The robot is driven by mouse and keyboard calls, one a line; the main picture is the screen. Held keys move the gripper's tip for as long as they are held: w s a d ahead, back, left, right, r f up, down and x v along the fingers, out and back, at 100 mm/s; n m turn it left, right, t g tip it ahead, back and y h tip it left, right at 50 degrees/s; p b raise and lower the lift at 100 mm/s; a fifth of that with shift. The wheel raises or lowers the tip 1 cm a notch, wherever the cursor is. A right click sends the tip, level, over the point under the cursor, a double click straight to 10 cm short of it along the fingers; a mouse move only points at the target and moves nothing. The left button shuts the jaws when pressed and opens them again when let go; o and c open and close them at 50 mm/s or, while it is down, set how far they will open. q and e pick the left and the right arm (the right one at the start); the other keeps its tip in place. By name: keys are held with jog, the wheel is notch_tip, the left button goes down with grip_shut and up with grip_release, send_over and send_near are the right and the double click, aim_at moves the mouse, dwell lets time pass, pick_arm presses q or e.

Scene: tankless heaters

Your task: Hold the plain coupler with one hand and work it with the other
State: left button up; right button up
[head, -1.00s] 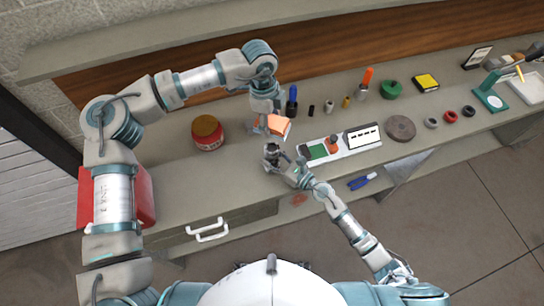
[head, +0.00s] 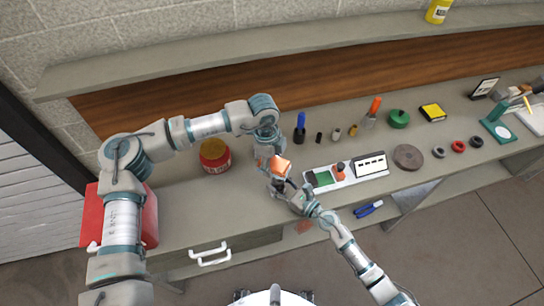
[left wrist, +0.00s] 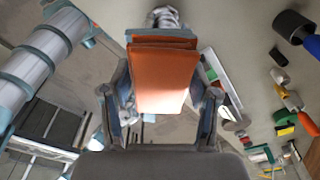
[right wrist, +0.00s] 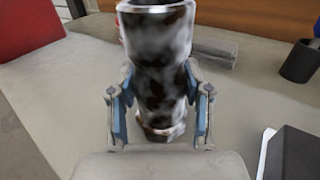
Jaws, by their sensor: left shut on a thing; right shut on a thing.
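My left gripper (head: 268,154) is shut on an orange pad-like block (head: 280,164). In the left wrist view the orange block (left wrist: 160,78) fills the space between the fingers, with a teal-grey edge at its far end. My right gripper (right wrist: 160,110) is shut on a mottled dark and silvery metal coupler (right wrist: 158,60), upright, with a wider collar on top and a nut-like rim below. In the head view the coupler (head: 277,184) is small, just below the orange block. A silvery part shows beyond the block in the left wrist view; I cannot tell whether they touch.
A red-brown jar (head: 215,156) stands on the bench to the left. A tray (head: 345,178) with a green pad lies right of the grippers. A dark holder with a blue handle (head: 300,127), a brown disc (head: 408,157) and blue pliers (head: 369,209) are nearby. The bench front left is clear.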

pick_arm(q)
jog(key=shift+f, duration=0.85)
notch_tip(320, 180, down, 2)
jog(key=shift+w+d, duration=0.25)
jog(key=shift+d, duration=0.5)
jog(key=shift+c, duration=0.5)
jog(key=shift+w+d, duration=0.3)
jog(key=shift+d, duration=0.45)
jog(key=shift+s+a, duration=0.25)
jog(key=shift+a, duration=0.5)
jog(key=shift+s+a, duration=0.25)
jog(key=shift+a, duration=0.45)
jog(key=shift+w+d, duration=0.25)
jog(key=shift+d, duration=0.55)
jog(key=shift+w+d, duration=0.25)
jog(key=shift+d, duration=0.5)
jog(key=shift+s+a, duration=0.25)
jog(key=shift+a, duration=0.4)
jog(key=shift+s+a, duration=0.2)
jog(key=shift+a, duration=0.4)
jog(key=r, duration=0.1)
jog(key=a+r, duration=0.1)
jog(key=r, duration=0.1)
jog(key=shift+s, duration=0.1)
jog(key=shift+d+r, duration=0.2)
jog(key=shift+r, duration=2.35)
